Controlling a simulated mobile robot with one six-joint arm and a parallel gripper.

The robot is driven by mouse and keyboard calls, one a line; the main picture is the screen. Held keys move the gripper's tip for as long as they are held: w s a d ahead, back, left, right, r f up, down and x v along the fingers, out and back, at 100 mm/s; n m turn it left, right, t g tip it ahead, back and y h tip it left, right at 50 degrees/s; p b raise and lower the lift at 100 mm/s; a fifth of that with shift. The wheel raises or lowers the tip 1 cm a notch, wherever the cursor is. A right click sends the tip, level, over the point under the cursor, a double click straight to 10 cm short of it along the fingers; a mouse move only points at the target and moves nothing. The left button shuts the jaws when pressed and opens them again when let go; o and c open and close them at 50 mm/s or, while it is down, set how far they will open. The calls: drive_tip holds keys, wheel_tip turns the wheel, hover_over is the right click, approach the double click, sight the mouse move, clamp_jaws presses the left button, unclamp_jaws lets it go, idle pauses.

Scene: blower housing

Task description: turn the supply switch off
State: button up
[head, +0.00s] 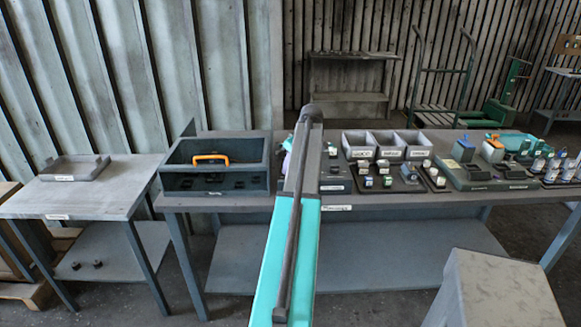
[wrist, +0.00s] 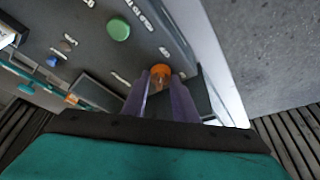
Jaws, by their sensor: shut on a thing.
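In the wrist view, an orange knob (wrist: 160,69), which looks like the supply switch, stands on a dark grey panel (wrist: 85,45) near the panel's edge. My gripper (wrist: 160,82) has its two purple fingers on either side of the knob and is shut on it. Small white markings lie beside the knob, but they are too blurred to read, and I cannot tell which way the switch points. A round green button (wrist: 118,29) sits on the same panel, up and left of the knob. In the head view my arm hides the knob and my fingers.
In the head view, a dark open box with an orange handle (head: 210,158) stands left of my arm on the workbench (head: 400,201). Grey bins (head: 359,142) and several small parts stand to the right. A side table (head: 88,196) with a shallow tray (head: 75,168) is at far left.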

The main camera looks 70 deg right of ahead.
idle(0.3)
drive_tip(key=o, duration=1)
drive_tip(key=b+v, duration=0.2)
drive_tip(key=v, duration=1.1)
drive_tip(key=shift+s+r+b, duration=0.2)
drive_tip(key=shift+r+b, duration=0.15)
drive_tip(key=shift+b, duration=0.05)
drive_tip(key=shift+s, duration=0.1)
